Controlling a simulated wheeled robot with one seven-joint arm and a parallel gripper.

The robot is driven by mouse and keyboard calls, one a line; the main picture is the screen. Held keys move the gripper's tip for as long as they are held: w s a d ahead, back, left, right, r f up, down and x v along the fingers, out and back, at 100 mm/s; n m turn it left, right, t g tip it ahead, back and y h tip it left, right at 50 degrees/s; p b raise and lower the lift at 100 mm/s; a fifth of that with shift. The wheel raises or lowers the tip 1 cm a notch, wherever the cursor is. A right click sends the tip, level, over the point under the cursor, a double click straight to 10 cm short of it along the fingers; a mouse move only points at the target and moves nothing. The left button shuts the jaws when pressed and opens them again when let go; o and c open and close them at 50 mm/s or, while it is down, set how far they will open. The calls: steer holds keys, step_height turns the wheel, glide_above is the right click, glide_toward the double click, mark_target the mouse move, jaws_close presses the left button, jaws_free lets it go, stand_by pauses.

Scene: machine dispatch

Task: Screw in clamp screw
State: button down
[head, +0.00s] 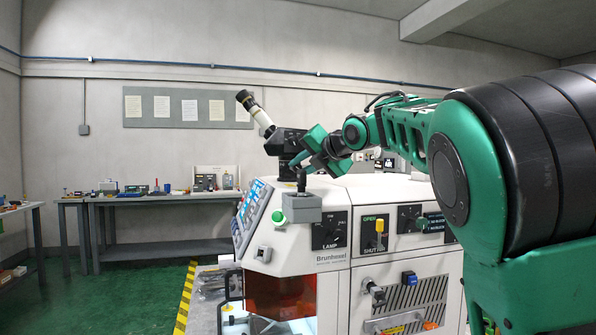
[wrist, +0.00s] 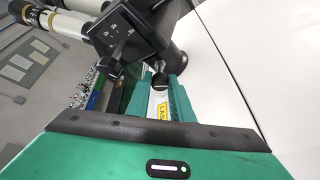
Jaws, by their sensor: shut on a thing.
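A black viewer head with a white-and-black eyepiece tube (head: 256,113) stands on top of the white machine (head: 300,250). In the wrist view the black viewer head (wrist: 125,35) fills the top middle, above a round black post. The clamp screw (wrist: 160,81) shows as a small dark knob at the lower side of the viewer head. My gripper (wrist: 160,88) is shut on it, with one green finger on each side. In the head view my gripper (head: 296,160) is at the viewer head from the right, and the screw cannot be made out there. How deep the screw sits is hidden.
The white machine top lies close under my gripper. A grey box with a black stick (head: 301,206) stands at its front edge, and a tilted blue button panel (head: 251,214) is at left. Workbenches (head: 150,198) stand along the back wall.

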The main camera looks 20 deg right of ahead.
steer(key=m, duration=0.1)
steer(key=m+y, duration=0.1)
steer(key=m, duration=0.1)
steer(key=shift+d+t, duration=0.35)
steer(key=shift+t, duration=0.05)
steer(key=shift+y, duration=0.3)
steer(key=shift+w+d, duration=0.1)
steer(key=shift+d, duration=0.05)
steer(key=c, duration=1.6)
jaws_free()
steer(key=shift+o, duration=0.2)
steer(key=shift+a+f, duration=0.1)
steer(key=shift+a, duration=0.1)
steer(key=shift+a+v, duration=0.2)
steer(key=shift+v, duration=0.85)
steer(key=shift+d+v, duration=0.15)
steer(key=shift+v, duration=2.05)
steer(key=shift+d+v, duration=0.15)
steer(key=shift+v, duration=2.05)
steer(key=shift+w+a, duration=0.1)
